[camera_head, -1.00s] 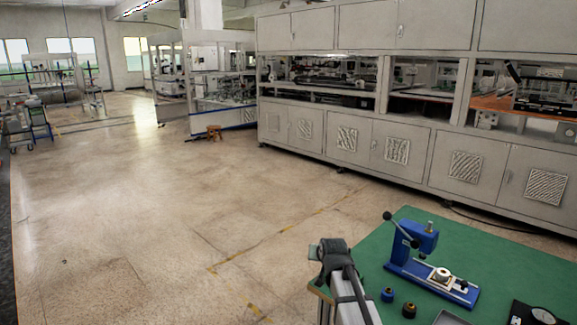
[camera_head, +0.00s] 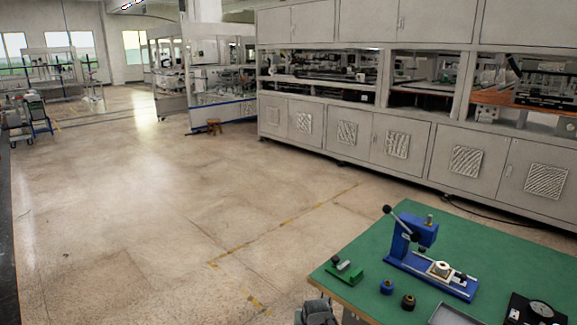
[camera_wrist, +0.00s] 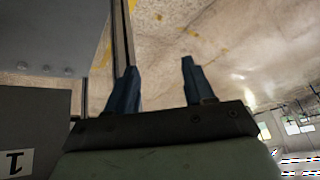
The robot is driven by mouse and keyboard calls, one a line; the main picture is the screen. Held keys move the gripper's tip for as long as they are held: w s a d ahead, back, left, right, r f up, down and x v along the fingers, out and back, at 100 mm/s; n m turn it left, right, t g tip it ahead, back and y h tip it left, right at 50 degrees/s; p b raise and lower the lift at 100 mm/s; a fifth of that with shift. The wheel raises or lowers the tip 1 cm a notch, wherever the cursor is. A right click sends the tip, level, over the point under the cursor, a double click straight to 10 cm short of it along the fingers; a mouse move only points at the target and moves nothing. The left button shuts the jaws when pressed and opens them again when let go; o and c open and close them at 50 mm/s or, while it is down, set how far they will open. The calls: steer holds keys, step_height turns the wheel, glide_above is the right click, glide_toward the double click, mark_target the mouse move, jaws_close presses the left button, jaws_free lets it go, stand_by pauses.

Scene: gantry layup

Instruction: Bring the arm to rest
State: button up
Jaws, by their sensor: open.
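My gripper (camera_wrist: 159,70) shows in the wrist view with its two dark blue fingers spread apart. Nothing is between them, and bare floor shows beyond. In the head view only a grey part of my arm shows at the bottom edge, just off the left front corner of the green-topped table (camera_head: 355,292). The fingers cannot be made out there.
On the table are a blue lever press (camera_head: 404,245), a small green fixture (camera_head: 345,270), two small round parts (camera_head: 387,286) (camera_head: 408,302), a grey tray (camera_head: 450,316) and a dial gauge (camera_head: 540,312). Grey cabinets (camera_head: 410,140) stand behind. Open floor (camera_head: 150,220) lies left.

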steer(key=s+d+f+g+h, duration=0.1)
steer(key=s+d+f+g, duration=0.25)
steer(key=s+f, duration=0.65)
steer(key=s+d+f+g, duration=0.35)
steer(key=s+f, duration=0.55)
steer(key=s, duration=0.3)
steer(key=s+d+f+g, duration=0.2)
steer(key=s+g, duration=0.1)
steer(key=s, duration=0.9)
steer(key=s+d+f+g, duration=0.2)
steer(key=s+f, duration=0.1)
steer(key=s, duration=0.9)
steer(key=shift+f+g, duration=0.3)
steer(key=shift+g, duration=0.1)
